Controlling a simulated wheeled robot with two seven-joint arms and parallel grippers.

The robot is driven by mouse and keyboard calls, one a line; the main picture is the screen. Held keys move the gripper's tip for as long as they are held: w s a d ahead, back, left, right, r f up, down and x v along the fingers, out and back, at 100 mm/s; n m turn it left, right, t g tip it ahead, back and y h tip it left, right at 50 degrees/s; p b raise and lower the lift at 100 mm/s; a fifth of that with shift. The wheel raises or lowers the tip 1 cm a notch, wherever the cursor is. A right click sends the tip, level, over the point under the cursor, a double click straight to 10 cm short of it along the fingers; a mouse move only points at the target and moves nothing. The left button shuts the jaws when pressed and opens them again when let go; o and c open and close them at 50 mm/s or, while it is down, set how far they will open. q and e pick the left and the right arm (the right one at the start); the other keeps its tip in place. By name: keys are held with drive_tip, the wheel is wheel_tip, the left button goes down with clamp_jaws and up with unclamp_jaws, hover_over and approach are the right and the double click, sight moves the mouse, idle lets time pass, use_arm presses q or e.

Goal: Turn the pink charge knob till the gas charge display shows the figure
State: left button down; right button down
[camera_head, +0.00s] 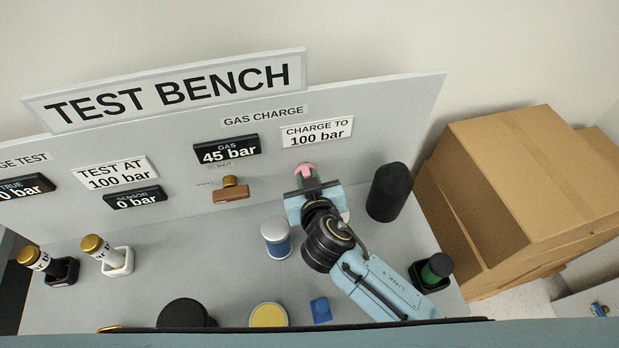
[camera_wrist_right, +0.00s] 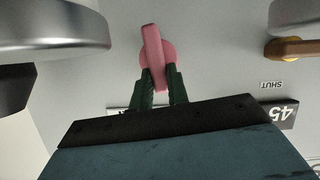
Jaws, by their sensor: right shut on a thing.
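The pink charge knob (camera_head: 305,170) is on the panel, below the "CHARGE TO 100 bar" sign (camera_head: 317,132). My right gripper (camera_head: 308,186) is at the knob and hides part of it. In the right wrist view the pink knob (camera_wrist_right: 156,58) has a long bar, nearly upright in the picture and slightly tilted. The dark green fingers of my right gripper (camera_wrist_right: 158,88) are closed on the near end of that bar. The gas display (camera_head: 227,150) reads 45 bar. My left gripper is not in view.
A brown lever valve (camera_head: 231,193) sits left of the knob, by a "SHUT" label. A black cylinder (camera_head: 390,192) stands close right of my gripper. A white and blue canister (camera_head: 276,238) stands to its left. Cardboard boxes (camera_head: 530,170) are beyond the bench's right side.

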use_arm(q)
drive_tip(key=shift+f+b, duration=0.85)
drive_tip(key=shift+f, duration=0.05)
use_arm(e)
drive_tip(key=n+h, duration=0.1)
drive_tip(key=a+n+h, duration=0.1)
drive_tip(key=n, duration=0.1)
drive_tip(key=shift+s+f+t, duration=0.1)
drive_tip(key=shift+f+t, duration=0.05)
drive_tip(key=shift+t, duration=0.15)
drive_tip(key=c, duration=1.4)
unclamp_jaws()
drive_tip(key=shift+o, duration=0.2)
